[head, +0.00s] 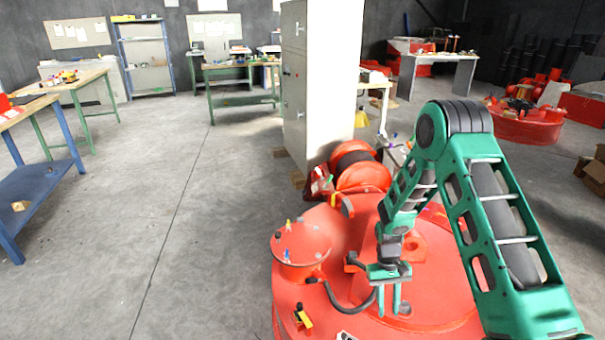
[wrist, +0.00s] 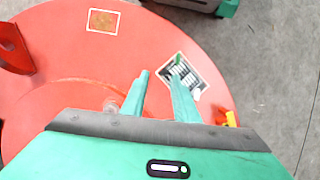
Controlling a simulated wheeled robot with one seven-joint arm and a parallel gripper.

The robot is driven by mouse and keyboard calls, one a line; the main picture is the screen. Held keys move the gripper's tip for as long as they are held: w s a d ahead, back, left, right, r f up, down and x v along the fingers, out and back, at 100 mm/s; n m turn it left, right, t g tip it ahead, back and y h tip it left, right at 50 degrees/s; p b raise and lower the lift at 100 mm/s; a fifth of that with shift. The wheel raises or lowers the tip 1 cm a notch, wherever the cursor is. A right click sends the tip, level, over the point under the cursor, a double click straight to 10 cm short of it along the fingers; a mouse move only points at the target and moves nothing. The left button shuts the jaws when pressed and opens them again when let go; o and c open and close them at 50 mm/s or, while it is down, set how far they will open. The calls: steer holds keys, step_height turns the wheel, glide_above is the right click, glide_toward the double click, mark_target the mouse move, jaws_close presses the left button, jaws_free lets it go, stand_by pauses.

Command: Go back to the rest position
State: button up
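My green arm reaches over a large red lifting magnet (head: 430,312) in the head view. My gripper (head: 393,312) points down above its top, with two fingers apart and nothing seen between them. In the wrist view, the fingers of my gripper (wrist: 158,88) are also apart above the red disc (wrist: 60,85). A black-and-white label plate (wrist: 186,80) lies beyond the right finger, with a small green item (wrist: 178,61) on it. A yellow item (wrist: 231,118) is at the disc's right edge.
A raised red cylinder (head: 300,245) with small coloured items and a black cable (head: 345,303) stand left of my gripper. A grey cabinet (head: 308,90) stands behind the magnet. Workbenches (head: 40,185) are at left. The grey floor (head: 165,220) at left centre is clear.

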steer(key=s+d+r+m+t, duration=0.1)
steer(key=s+d+r, duration=0.25)
steer(key=r, duration=0.55)
steer(key=s+d+r+m, duration=0.15)
steer(key=d+r, duration=0.25)
steer(key=r, duration=0.5)
steer(key=s+d+r+m+t, duration=0.1)
steer(key=s+d+r, duration=0.3)
steer(key=r, duration=0.4)
steer(key=s+r+m, duration=0.1)
steer(key=s+r, duration=0.2)
steer(key=s, duration=0.4)
steer(key=s+d+r+m+t, duration=0.1)
steer(key=s+r, duration=0.3)
steer(key=s, duration=0.3)
steer(key=s+d+r+m+y, duration=0.1)
steer(key=s+r, duration=0.3)
steer(key=s, duration=0.3)
steer(key=shift+s+r+t, duration=0.25)
steer(key=shift+s+t, duration=0.1)
steer(key=shift+t, duration=0.05)
steer(key=shift+m, duration=0.25)
